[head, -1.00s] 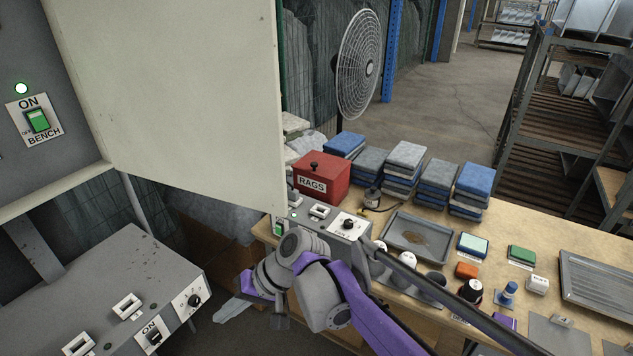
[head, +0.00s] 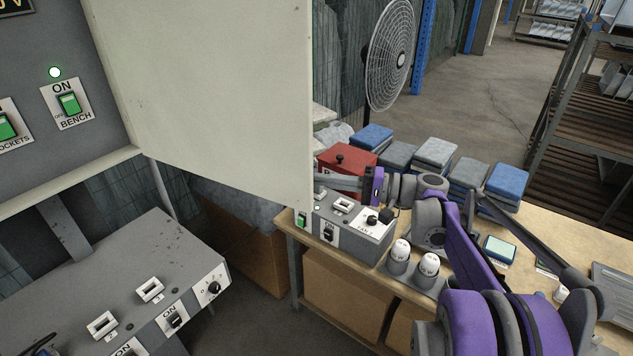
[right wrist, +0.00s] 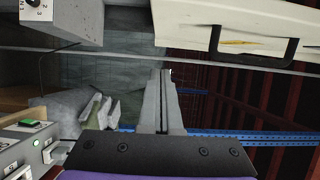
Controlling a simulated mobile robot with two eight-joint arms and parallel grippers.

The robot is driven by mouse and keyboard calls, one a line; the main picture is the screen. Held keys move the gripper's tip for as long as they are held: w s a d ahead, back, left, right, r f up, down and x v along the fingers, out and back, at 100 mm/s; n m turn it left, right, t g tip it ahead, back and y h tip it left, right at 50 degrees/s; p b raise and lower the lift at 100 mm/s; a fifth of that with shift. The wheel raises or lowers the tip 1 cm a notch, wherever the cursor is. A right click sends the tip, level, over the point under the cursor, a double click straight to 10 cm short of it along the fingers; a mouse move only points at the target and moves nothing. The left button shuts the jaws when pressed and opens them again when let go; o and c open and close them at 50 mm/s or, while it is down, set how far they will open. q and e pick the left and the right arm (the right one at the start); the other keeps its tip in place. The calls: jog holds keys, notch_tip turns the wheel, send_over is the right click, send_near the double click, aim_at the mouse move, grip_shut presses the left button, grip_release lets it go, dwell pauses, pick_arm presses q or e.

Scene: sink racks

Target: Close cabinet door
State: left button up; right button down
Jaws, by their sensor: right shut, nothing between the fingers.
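The cabinet door (head: 220,85) is a large cream panel in the head view. It stands swung open from the grey cabinet (head: 60,45) on the left. My right gripper (head: 328,181) points left beside the door's lower free edge, with its fingers together and empty. I cannot tell whether it touches the door. In the right wrist view the shut fingers (right wrist: 162,95) reach up the middle. A cream panel with a black handle (right wrist: 258,45), likely the door's outer face, is at the upper right there. My left gripper is not in view.
A workbench on the right carries a red rags box (head: 345,157), a grey switch box (head: 345,228), folded cloth stacks (head: 434,155) and two white-topped pots. A grey control box (head: 110,290) is at the lower left. A fan (head: 390,60) stands behind.

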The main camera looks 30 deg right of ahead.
aim_at(280, 186)
jog(key=w+a, duration=0.1)
jog(key=a, duration=0.2)
jog(key=w+a+p, duration=0.1)
jog(key=a, duration=0.2)
jog(key=w+a, duration=0.1)
jog(key=a, duration=0.2)
jog(key=shift+w+a, duration=0.1)
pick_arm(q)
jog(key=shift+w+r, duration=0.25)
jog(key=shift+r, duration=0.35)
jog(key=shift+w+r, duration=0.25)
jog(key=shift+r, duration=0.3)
pick_arm(e)
jog(key=shift+a, duration=0.15)
